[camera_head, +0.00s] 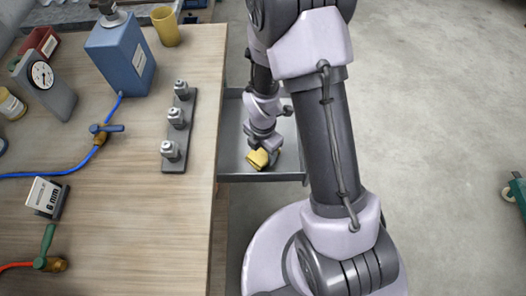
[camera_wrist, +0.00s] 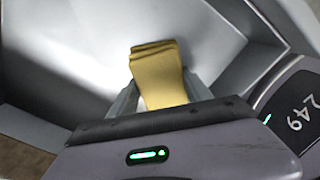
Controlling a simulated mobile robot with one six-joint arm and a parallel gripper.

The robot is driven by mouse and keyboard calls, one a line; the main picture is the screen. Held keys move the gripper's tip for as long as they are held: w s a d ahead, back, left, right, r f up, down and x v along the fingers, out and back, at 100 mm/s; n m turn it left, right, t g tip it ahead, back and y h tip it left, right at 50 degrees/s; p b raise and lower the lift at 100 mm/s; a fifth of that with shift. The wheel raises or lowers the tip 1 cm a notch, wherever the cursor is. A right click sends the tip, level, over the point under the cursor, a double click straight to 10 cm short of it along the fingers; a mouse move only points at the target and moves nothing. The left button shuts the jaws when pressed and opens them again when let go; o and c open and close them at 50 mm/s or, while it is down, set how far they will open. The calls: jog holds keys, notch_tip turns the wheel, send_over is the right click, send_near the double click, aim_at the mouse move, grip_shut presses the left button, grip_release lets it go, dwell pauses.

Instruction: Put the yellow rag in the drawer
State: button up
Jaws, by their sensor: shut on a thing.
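The yellow rag (camera_head: 258,159) is folded and held at the tip of my gripper (camera_head: 264,149). In the wrist view the rag (camera_wrist: 160,75) stands out between the two fingers of my gripper (camera_wrist: 162,92), which are shut on it. The grey metal drawer (camera_head: 233,168) is pulled out from under the workbench. My gripper and the rag are over the drawer's open inside, near its front part in the head view. The drawer's pale inner walls (camera_wrist: 60,60) fill the background of the wrist view. I cannot tell whether the rag touches the drawer floor.
The wooden workbench (camera_head: 120,215) is to the left, its edge beside the drawer. On it stand a blue container (camera_head: 122,55), a yellow cup (camera_head: 166,27), a fitting rack (camera_head: 177,128), a gauge (camera_head: 44,82) and hoses.

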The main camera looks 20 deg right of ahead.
jog(key=shift+f, duration=0.15)
jog(key=o, duration=1.3)
jog(key=shift+o, duration=0.2)
notch_tip(320, 180, up, 12)
jog(key=p, duration=0.6)
notch_tip(320, 180, up, 13)
jog(key=m+t, duration=0.2)
jog(key=m, duration=0.8)
send_over(263, 151)
jog(key=s, duration=0.1)
jog(key=s+a+r+m+t+y, duration=0.2)
jog(key=s+a+r+m+t, duration=0.1)
jog(key=s+r+m, duration=0.8)
notch_tip(263, 151, up, 3)
jog(key=a+m, duration=0.1)
jog(key=m, duration=0.5)
jog(key=shift+s+m+t, duration=0.3)
jog(key=shift+m+t, duration=0.1)
